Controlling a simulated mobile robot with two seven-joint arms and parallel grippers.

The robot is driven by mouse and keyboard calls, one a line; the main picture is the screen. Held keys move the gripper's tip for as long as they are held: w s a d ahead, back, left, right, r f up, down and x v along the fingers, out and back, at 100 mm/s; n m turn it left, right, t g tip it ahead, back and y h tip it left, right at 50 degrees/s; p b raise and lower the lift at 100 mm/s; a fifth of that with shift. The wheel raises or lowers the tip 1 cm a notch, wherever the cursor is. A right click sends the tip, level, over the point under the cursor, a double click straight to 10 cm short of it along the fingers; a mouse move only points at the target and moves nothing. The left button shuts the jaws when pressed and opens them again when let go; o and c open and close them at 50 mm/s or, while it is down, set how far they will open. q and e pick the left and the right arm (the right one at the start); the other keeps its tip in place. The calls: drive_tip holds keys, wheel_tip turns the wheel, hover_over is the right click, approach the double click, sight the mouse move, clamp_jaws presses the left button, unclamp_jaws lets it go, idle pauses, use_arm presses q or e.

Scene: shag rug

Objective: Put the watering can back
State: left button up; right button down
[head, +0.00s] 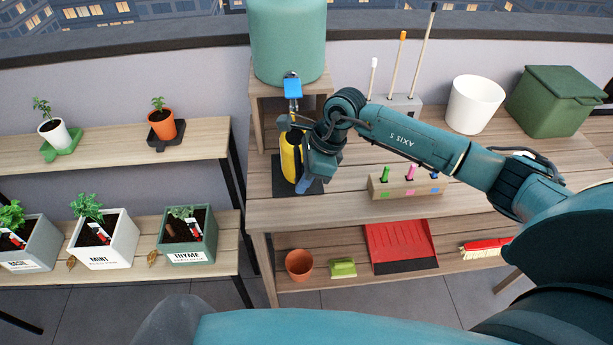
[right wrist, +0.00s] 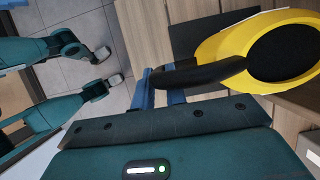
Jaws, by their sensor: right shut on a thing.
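The yellow watering can (head: 290,158) is upright over a dark square mat (head: 314,188) at the left end of the bench, below the blue tap (head: 292,88) of a green tank. I cannot tell whether its base touches the mat. My right gripper (head: 305,184) is at the can's right side, shut on its handle and partly hiding the can. In the right wrist view, the black handle (right wrist: 205,75) runs to the blue fingertips (right wrist: 160,92), and the can's dark opening shows within its yellow body (right wrist: 225,50). My left gripper is not seen.
The green tank (head: 288,40) stands on a wooden stand behind the can. A wooden block with coloured markers (head: 405,185) lies right of the can, under my right arm. A white pot (head: 475,103) and green bin (head: 555,100) stand at the back right. Potted plants fill the left shelves.

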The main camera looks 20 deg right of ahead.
drive_tip(key=shift+w+r, duration=0.1)
drive_tip(key=shift+r, duration=0.2)
drive_tip(key=shift+a+f, duration=0.1)
drive_tip(key=c, duration=1.9)
unclamp_jaws()
drive_tip(key=shift+f, duration=0.3)
drive_tip(key=o, duration=0.5)
drive_tip(key=shift+r, duration=0.1)
drive_tip(key=shift+c, duration=0.2)
